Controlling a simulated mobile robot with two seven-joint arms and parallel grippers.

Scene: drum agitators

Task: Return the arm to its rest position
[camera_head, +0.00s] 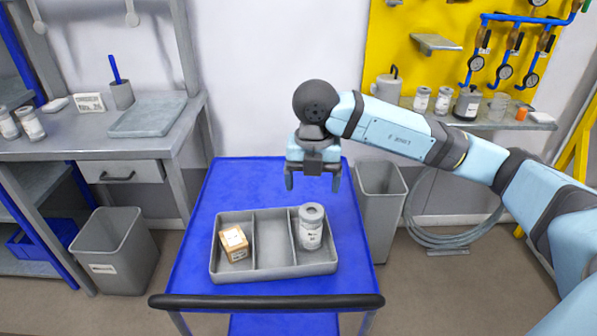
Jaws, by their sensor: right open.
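My right arm (400,132) comes in from the right, light blue and dark grey. Its right gripper (312,186) hangs over the far part of a blue cart (243,180), pointing down. Its two fingers are apart with nothing between them. A grey tray (272,276) with three compartments stands on the cart, nearer than the gripper. A small brown box (233,243) sits in its left compartment. A white labelled jar (311,232) with a grey lid stands upright in its right compartment. The middle compartment is empty. My left gripper does not show.
A grey workbench (70,143) stands left with a pen cup, a shallow tray and jars. Grey bins stand left (108,255) and right (380,205) of the cart. A shelf (475,118) with jars lies behind my right arm. The cart's dark handle (265,301) is nearest.

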